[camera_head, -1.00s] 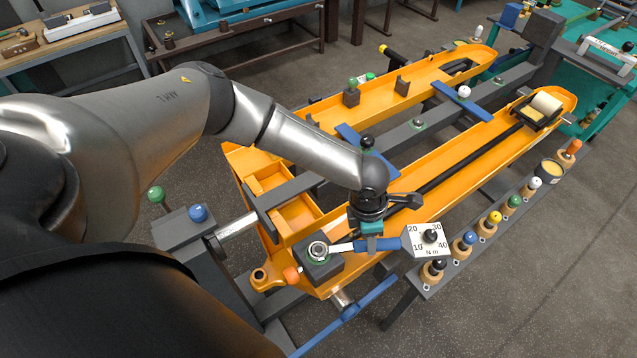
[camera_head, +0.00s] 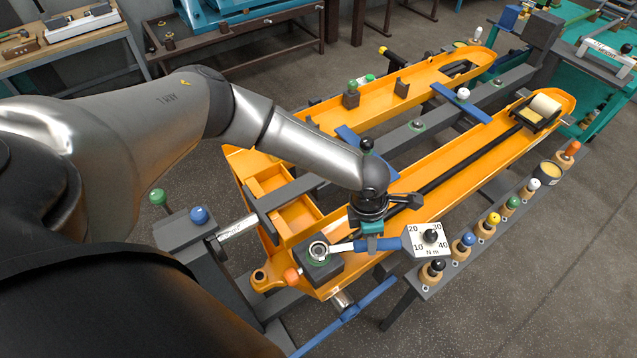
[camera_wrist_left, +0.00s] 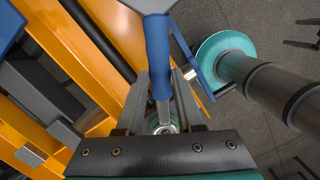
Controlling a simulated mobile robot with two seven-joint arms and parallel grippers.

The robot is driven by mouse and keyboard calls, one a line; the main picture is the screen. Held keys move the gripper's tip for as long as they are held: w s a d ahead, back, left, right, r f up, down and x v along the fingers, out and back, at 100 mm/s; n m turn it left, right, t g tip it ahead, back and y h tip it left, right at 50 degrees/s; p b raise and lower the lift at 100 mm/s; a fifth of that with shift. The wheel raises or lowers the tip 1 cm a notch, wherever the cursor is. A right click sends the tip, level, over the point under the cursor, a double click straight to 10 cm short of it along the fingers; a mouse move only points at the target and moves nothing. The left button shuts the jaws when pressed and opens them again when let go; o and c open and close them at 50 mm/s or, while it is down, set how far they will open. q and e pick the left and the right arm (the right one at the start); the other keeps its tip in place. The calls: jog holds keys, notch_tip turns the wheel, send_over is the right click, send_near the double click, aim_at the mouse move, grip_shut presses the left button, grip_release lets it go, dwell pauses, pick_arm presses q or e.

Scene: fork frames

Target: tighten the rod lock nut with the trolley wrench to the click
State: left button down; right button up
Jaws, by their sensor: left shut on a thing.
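The wrench (camera_head: 385,244) has a blue handle, a steel ring head and a white dial plate (camera_head: 421,245) marked 10 to 40 N m. It lies nearly level. Its ring head surrounds the lock nut (camera_head: 318,250) on a dark block with a green ring, at the near end of the orange fork frame. My left gripper (camera_head: 370,243) is shut on the wrench between head and dial. The left wrist view shows the wrench shaft (camera_wrist_left: 162,112) between its fingers (camera_wrist_left: 160,95), the ring end partly hidden below. The dial's pointer is too small to read. My right gripper is not in view.
The orange fork frame (camera_head: 470,150) rests on dark beams with blue clamp bars (camera_head: 463,103). A narrow rail (camera_head: 455,262) with several coloured knobs runs close on the right. Open floor lies at lower right.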

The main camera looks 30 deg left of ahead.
pick_arm(q)
jog(key=shift+r+p, duration=0.75)
jog(key=shift+p, duration=0.1)
dwell(1.1)
jog(key=shift+r, duration=0.2)
jog(key=shift+r+p, duration=1.3)
jog(key=shift+p, duration=0.1)
jog(key=shift+r, duration=0.15)
notch_tip(320, 180, up, 4)
jog(key=p, duration=0.3)
jog(key=shift+p, duration=0.3)
jog(key=shift+f, duration=0.2)
jog(key=shift+w+d+r, duration=0.8)
jog(key=shift+d, duration=0.2)
jog(key=shift+w+d+r, duration=0.75)
jog(key=shift+d, duration=0.25)
